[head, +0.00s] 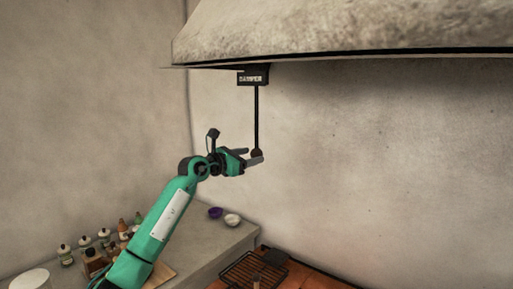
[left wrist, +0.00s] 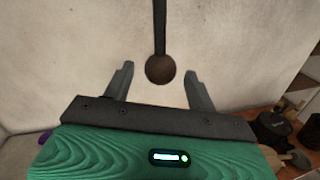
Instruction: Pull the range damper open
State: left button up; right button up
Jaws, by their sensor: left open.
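The range damper is a dark rod (head: 256,115) hanging from a black box marked DAMPER (head: 253,76) under the hood, with a round brown knob (head: 257,153) at its lower end. In the left wrist view the knob (left wrist: 160,69) hangs centred in the picture between the two finger tips, with a gap on each side. My left gripper (head: 254,156) is open at the height of the knob, and its fingers point to the right. It also shows in the left wrist view (left wrist: 158,79). My right gripper is not in view.
The plaster hood (head: 340,30) overhangs above. Below, a grey counter (head: 208,245) carries several bottles (head: 85,242), a purple bowl (head: 215,212) and a white bowl (head: 232,220). A grill rack (head: 252,268) lies at the lower middle. The wall to the right is bare.

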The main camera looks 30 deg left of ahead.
aim_at(256, 154)
pick_arm(q)
jog(key=shift+p+x, duration=0.35)
jog(key=shift+x, duration=0.85)
jog(key=shift+w+d, duration=0.15)
jog(key=shift+w, duration=0.3)
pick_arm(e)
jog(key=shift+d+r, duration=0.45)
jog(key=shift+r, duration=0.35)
